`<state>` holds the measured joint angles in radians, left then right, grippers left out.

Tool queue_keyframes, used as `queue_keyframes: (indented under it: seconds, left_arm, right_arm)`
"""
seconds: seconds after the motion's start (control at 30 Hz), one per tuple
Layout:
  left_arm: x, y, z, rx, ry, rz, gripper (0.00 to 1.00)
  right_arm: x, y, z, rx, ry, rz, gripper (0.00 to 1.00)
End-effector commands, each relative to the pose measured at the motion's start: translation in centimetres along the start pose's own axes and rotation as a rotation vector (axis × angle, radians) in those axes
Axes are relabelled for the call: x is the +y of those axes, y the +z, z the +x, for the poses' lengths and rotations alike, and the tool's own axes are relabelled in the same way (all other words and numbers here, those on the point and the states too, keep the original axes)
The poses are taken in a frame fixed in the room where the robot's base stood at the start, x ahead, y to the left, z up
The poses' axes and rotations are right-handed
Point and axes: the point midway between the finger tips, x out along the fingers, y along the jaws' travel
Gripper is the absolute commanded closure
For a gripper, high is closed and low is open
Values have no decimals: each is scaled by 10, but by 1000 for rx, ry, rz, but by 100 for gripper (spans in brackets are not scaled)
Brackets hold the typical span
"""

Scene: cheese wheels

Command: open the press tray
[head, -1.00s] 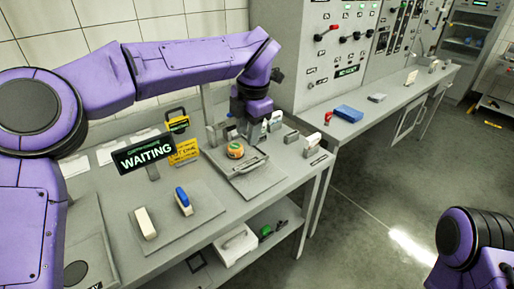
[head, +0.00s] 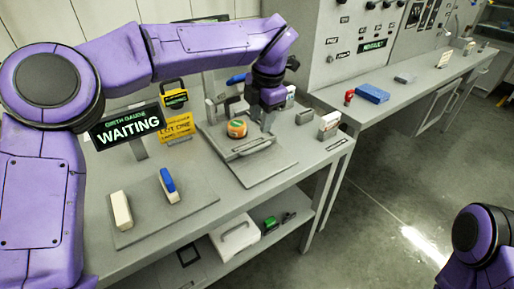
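The press tray (head: 250,149) is a grey metal tray with a bar handle along its front edge, on the grey bench. An orange and green cheese wheel (head: 237,129) sits at the tray's back left. My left gripper (head: 268,124) points down just right of the cheese wheel, over or beside the tray's right part. Its fingertips are small and dark here, so I cannot tell whether they are apart or touch the tray. My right gripper is out of view; only part of my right arm shows at the lower right.
A WAITING display (head: 126,125) and a yellow sign (head: 176,128) stand left of the tray. A grey and white block (head: 329,123) stands at right. A second bench holds a blue box (head: 372,93).

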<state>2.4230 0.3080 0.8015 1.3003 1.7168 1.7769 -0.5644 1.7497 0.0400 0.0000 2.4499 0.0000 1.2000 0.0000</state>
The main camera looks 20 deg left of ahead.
Motion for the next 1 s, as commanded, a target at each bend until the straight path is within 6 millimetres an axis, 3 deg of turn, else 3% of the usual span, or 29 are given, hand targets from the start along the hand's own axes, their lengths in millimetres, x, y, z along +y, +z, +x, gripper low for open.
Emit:
queue_keyframes:
  seconds: [0.2, 0.4, 0.77, 0.9, 1.0]
  left_arm:
    - [-1, 0, 48, 3, -3, 2, 62]
    - [-1, 0, 83, 1, -2, 1, 62]
    - [-1, 0, 94, -1, -1, 0, 62]
    - [-1, 0, 94, -1, -1, 0, 100]
    - [-1, 0, 94, -1, -1, 0, 100]
  right_arm:
    - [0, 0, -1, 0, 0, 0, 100]
    - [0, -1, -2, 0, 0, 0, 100]
    - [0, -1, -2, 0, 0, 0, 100]
    - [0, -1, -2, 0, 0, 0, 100]
    - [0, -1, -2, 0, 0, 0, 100]
